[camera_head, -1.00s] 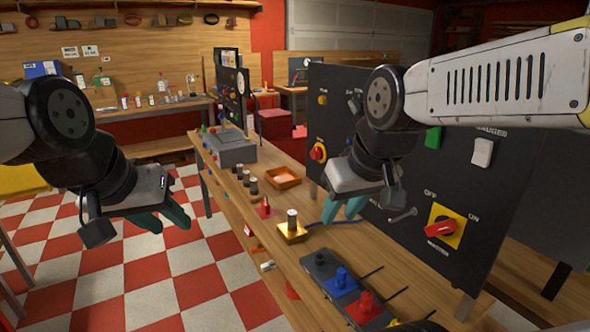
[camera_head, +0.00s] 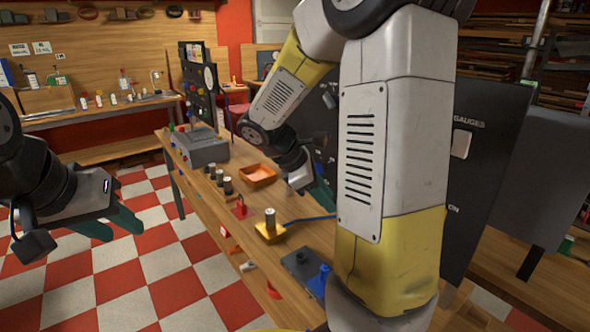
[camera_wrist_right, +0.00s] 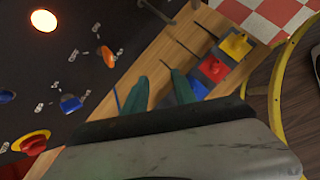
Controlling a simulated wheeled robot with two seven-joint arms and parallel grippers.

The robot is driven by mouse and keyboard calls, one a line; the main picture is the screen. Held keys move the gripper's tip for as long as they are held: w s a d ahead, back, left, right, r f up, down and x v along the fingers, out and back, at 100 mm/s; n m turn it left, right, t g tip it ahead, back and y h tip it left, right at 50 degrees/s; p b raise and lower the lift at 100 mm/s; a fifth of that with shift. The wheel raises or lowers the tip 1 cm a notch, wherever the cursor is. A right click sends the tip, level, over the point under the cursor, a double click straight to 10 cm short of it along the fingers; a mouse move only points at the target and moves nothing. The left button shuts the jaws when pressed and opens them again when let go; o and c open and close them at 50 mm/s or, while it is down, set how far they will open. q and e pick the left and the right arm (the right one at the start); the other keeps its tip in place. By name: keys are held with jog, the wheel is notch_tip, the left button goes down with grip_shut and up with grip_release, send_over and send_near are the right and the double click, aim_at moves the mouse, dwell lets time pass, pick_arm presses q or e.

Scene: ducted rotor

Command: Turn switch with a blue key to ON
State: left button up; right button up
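The dark switch panel (camera_head: 478,110) stands along the right side of the table, largely behind my right arm in the head view. In the right wrist view the panel (camera_wrist_right: 50,65) carries a blue knob or key (camera_wrist_right: 70,103), another blue one (camera_wrist_right: 7,96) at the left edge, and an orange one (camera_wrist_right: 107,55). I cannot tell which is the blue-key switch or read its labels. My right gripper (camera_head: 322,194) is open and empty, its teal fingers (camera_wrist_right: 160,90) apart beside the panel face. My left gripper (camera_head: 110,226) is open and empty, left of the table.
A red knob on a yellow plate (camera_wrist_right: 32,142) is also on the panel. Blocks with blue (camera_head: 321,282), red (camera_wrist_right: 214,68) and yellow (camera_wrist_right: 238,45) tops sit on the table.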

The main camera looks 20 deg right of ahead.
jog(key=w+d+f+n+h, duration=0.2)
jog(key=w+n+h, duration=0.3)
jog(key=w+n, duration=0.3)
jog(key=n+t+h, duration=0.5)
jog(key=n+t, duration=0.1)
jog(key=n, duration=0.1)
send_near(319, 169)
jog(key=x, duration=0.8)
jog(key=shift+w, duration=0.4)
grip_shut()
